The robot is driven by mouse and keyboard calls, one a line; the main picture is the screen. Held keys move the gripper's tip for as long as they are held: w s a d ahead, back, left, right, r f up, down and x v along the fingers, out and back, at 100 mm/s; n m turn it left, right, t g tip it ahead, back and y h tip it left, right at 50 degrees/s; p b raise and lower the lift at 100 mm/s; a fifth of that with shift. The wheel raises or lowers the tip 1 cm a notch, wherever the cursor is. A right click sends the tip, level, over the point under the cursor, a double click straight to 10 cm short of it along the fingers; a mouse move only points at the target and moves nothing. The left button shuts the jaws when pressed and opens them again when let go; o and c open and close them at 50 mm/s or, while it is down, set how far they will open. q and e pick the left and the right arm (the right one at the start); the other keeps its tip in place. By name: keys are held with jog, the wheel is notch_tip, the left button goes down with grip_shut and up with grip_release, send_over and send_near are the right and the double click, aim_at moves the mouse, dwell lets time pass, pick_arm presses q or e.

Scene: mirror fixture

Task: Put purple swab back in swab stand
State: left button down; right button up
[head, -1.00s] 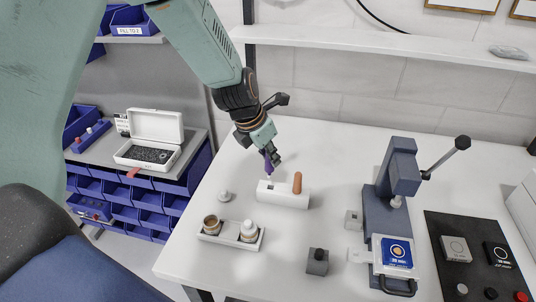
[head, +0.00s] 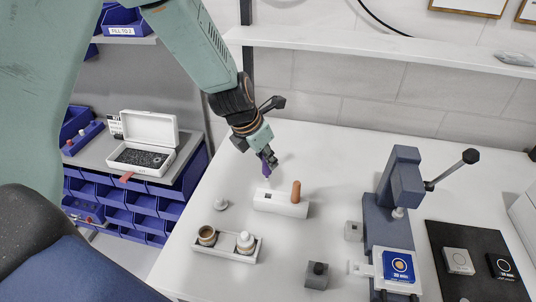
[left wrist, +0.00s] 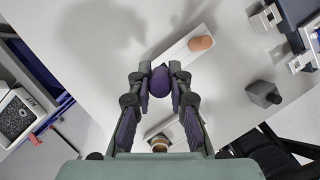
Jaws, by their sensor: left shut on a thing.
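My left gripper (head: 267,165) is shut on the purple swab (left wrist: 160,82), handle end toward the wrist camera. In the head view the swab is held pointing down, just behind and above the left end of the swab stand (head: 281,204). The stand is a long white block with a dark opening at its left part; an orange-brown swab (head: 296,191) stands upright at its right. In the left wrist view the stand (left wrist: 180,52) lies beyond the fingers, with the orange swab (left wrist: 201,43) to the right. The purple swab's tip is hard to make out. My right gripper is out of view.
A grey block (head: 316,277) and a blue-grey lever press (head: 398,180) are to the right. The table behind the stand is clear.

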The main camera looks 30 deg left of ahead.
aim_at(270, 173)
pick_arm(q)
notch_tip(270, 173, down, 2)
jog(key=shift+d+f+b, duration=0.15)
jog(key=shift+f+b, duration=0.1)
jog(key=shift+b, duration=0.4)
jog(key=shift+s+d+f+b, duration=0.15)
jog(key=shift+d+f+b, duration=0.2)
jog(key=shift+f+b, duration=0.25)
jog(key=shift+f, duration=0.2)
jog(key=shift+a+f+b, duration=0.3)
jog(key=shift+a+f, duration=0.1)
jog(key=shift+f, duration=0.05)
jog(key=shift+d+r, duration=0.2)
jog(key=shift+d, duration=0.15)
jog(key=shift+a+f, duration=0.15)
jog(key=shift+a, duration=0.25)
jog(key=shift+w+d+p, duration=0.1)
jog(key=shift+w+p, duration=0.1)
jog(key=shift+p, duration=0.1)
jog(key=shift+s+d, duration=0.1)
